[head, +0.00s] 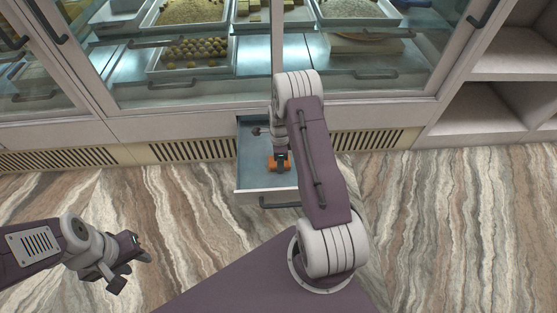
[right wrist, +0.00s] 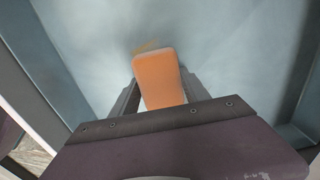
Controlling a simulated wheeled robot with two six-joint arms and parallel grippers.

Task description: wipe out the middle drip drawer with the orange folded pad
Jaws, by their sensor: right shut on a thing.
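The middle drip drawer (head: 250,180) is pulled open under the glass counter, with a blue-grey floor. My right gripper (head: 281,160) reaches down into it and is shut on the orange folded pad (head: 271,163). In the right wrist view the pad (right wrist: 160,78) sits between the two fingers, over the drawer floor (right wrist: 220,50). A faint brownish smear (right wrist: 148,46) shows at the pad's far edge. A small dark spot (head: 256,131) lies toward the drawer's back. My right arm hides the drawer's right part. My left gripper (head: 134,268) is open and empty, above the floor at left.
The glass counter (head: 350,95) with trays of sweets stands behind the drawer. Vent grilles (head: 190,149) flank the drawer. The drawer's front handle (head: 279,205) faces me. Open shelves (head: 500,65) stand at right. The striped floor between the left gripper and the drawer is clear.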

